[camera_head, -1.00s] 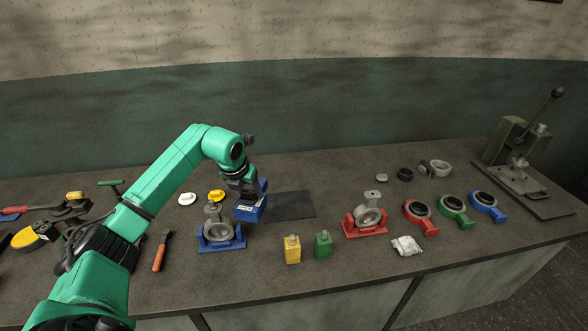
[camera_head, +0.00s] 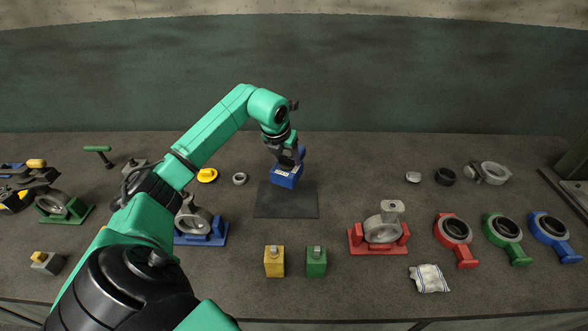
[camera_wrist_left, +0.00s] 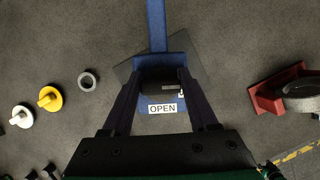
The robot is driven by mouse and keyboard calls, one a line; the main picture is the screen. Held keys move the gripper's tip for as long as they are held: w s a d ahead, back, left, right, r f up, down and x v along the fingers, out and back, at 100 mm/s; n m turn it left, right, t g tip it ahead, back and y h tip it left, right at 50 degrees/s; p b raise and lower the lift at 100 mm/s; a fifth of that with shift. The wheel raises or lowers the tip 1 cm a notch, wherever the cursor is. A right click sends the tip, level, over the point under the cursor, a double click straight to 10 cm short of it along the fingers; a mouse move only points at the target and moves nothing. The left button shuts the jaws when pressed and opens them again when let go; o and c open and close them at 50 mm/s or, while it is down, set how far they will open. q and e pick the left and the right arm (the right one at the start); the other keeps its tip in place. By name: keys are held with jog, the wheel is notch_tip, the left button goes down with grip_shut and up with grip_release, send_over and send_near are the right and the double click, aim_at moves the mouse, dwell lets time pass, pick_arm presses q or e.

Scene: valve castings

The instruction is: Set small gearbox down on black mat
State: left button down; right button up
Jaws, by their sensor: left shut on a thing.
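The small gearbox is a blue block (camera_head: 286,180) with a white label. My left gripper (camera_head: 286,162) is shut on it from above. In the head view the gearbox shows at the back edge of the black mat (camera_head: 287,207). In the left wrist view the gearbox (camera_wrist_left: 155,29) has a long blue bar and an "OPEN" label between the fingers of my left gripper (camera_wrist_left: 163,88). The mat (camera_wrist_left: 208,70) shows under and around it there. I cannot tell whether the gearbox touches the mat. My right gripper is not in view.
A yellow knob (camera_head: 207,175) and a grey ring (camera_head: 240,179) lie left of the mat. A blue stand with a casting (camera_head: 208,240), a yellow block (camera_head: 274,262), a green block (camera_head: 316,262) and a red stand (camera_head: 357,240) are nearer. The mat's front part is bare.

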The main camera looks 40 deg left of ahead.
pick_arm(q)
jog(key=shift+s+f+b, duration=0.2)
jog(key=shift+f+b, duration=0.2)
jog(key=shift+f, duration=0.15)
jog(key=shift+s+f+b, duration=0.2)
jog(key=shift+f+b, duration=0.15)
jog(key=shift+f, duration=0.15)
jog(key=shift+w, duration=0.3)
jog(key=shift+s+f, duration=0.15)
jog(key=shift+f, duration=0.05)
notch_tip(320, 180, down, 6)
jog(key=b, duration=0.5)
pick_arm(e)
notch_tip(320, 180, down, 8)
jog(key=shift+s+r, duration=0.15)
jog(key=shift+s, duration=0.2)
pick_arm(q)
jog(key=shift+f, duration=0.2)
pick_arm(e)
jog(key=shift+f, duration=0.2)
